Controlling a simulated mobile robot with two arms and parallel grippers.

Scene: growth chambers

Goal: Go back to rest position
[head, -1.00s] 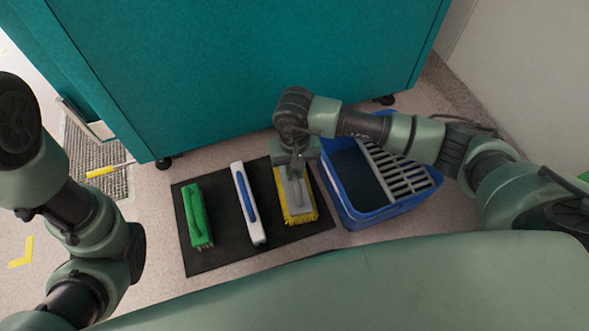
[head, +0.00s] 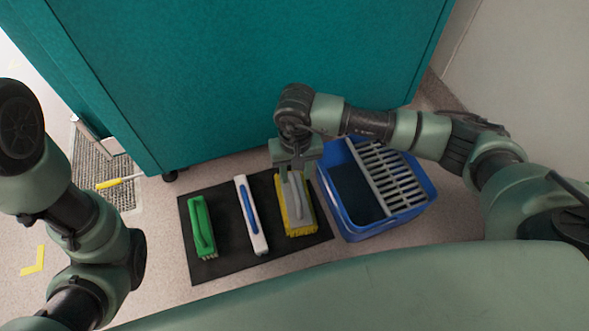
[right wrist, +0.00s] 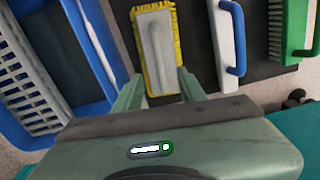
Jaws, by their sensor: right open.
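My right gripper (head: 296,170) is open and empty. It hangs over the far end of a grey brush with yellow bristles (head: 297,212). In the right wrist view my two fingers (right wrist: 160,84) stand apart, with the grey brush (right wrist: 155,42) showing beyond and between them. Whether the fingers touch it is not clear. My left arm comes in at the left edge of the head view, and its gripper is out of view.
A black mat (head: 222,262) holds the grey brush, a white brush with a blue handle (head: 251,217) and a green brush (head: 202,228). A blue bucket with a grey grate (head: 372,232) stands right of the mat. A teal cabinet (head: 250,80) rises behind.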

